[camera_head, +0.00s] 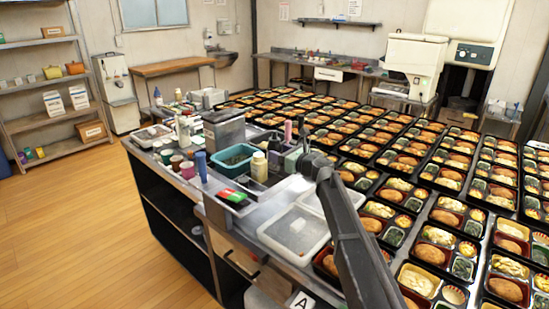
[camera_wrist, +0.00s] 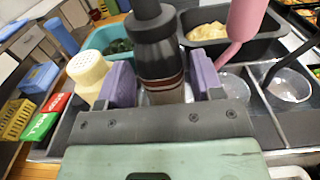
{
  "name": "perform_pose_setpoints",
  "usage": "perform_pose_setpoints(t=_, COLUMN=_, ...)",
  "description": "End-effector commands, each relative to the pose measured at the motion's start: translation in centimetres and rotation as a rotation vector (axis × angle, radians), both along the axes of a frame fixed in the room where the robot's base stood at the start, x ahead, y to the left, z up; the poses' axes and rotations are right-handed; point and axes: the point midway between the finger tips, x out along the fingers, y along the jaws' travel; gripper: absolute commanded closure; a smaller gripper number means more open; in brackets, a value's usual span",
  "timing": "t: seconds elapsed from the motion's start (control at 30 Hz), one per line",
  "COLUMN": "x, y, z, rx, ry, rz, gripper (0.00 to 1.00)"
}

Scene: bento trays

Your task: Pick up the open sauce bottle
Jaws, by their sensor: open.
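In the wrist view a dark sauce bottle (camera_wrist: 155,45) with a black top and brownish lower part stands between the two purple finger pads of my gripper (camera_wrist: 162,85). The jaws are open, with one pad on each side of the bottle; I cannot tell whether either touches it. Its lower end is hidden behind my gripper. A pink bottle (camera_wrist: 246,30) with a narrow nozzle is to the right, and a cream-topped bottle (camera_wrist: 88,72) is just left of the left pad. I cannot tell which bottle is the open one. In the head view my gripper (camera_head: 288,163) is small above the crowded counter.
A teal-rimmed bin of greens (camera_wrist: 105,40) and a dark bin of yellowish food (camera_wrist: 207,32) stand behind the bottles. Clear bowls (camera_wrist: 288,86) are at right. Many bento trays (camera_head: 407,163) fill the tables to the right.

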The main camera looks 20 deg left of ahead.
Motion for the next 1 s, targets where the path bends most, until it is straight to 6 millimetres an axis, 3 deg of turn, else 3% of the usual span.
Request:
perform_pose_setpoints(t=0.1, x=0.9, y=2.1, z=0.0, rx=0.0, ry=0.0, rz=0.0, gripper=0.4)
perform_pose_setpoints(t=0.33, x=0.9, y=2.4, z=0.0, rx=0.0, ry=0.0, rz=-0.001, gripper=0.4)
perform_pose_setpoints(t=0.5, x=0.9, y=2.3, z=0.0, rx=0.0, ry=0.0, rz=-0.001, gripper=0.61)
perform_pose_setpoints(t=0.83, x=0.9, y=2.3, z=0.2, rx=0.0, ry=0.0, rz=-0.001, gripper=0.61)
perform_pose_setpoints(t=1.0, x=0.9, y=2.3, z=1.5, rx=0.0, ry=0.0, rz=-0.001, gripper=0.61)
